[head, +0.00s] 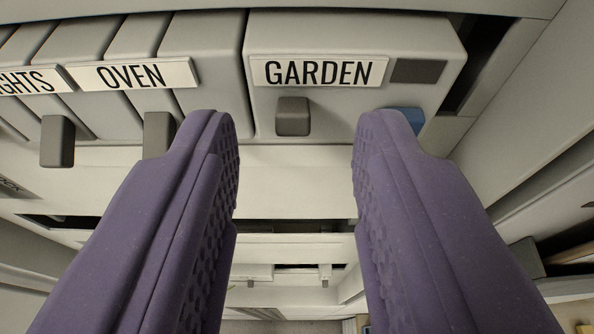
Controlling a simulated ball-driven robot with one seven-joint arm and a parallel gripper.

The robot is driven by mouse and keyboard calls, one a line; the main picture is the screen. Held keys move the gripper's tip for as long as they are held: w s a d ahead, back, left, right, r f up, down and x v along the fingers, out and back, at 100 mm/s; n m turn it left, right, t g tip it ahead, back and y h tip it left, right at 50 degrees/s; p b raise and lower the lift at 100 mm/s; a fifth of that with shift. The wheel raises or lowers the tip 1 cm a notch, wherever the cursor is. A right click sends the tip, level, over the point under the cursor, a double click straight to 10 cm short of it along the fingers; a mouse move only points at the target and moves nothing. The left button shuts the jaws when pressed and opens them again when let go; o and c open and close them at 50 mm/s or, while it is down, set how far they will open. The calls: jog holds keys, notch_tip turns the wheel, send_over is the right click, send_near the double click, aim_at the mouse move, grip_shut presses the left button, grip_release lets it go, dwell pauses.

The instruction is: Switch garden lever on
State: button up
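The garden breaker (330,50) is a pale block with a "GARDEN" label (318,72) at the upper middle. Its lever (293,117) is a small dark grey tab just below the label. A dark grey square (418,71) sits right of the label. A blue part (405,118) is partly hidden behind the right fingertip. My gripper (297,135) is open and empty, with purple padded fingers. The lever shows between the fingertips, one to each side. I cannot tell how far the tips are from the breaker face.
To the left is the oven breaker (180,50) with its own dark lever (158,132), partly behind the left finger. Further left is a breaker whose label ends in "GHTS", with a dark lever (57,142). Panel frame edges (530,150) stand at the right.

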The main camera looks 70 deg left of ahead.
jog(key=v, duration=0.7)
jog(key=shift+f, duration=0.1)
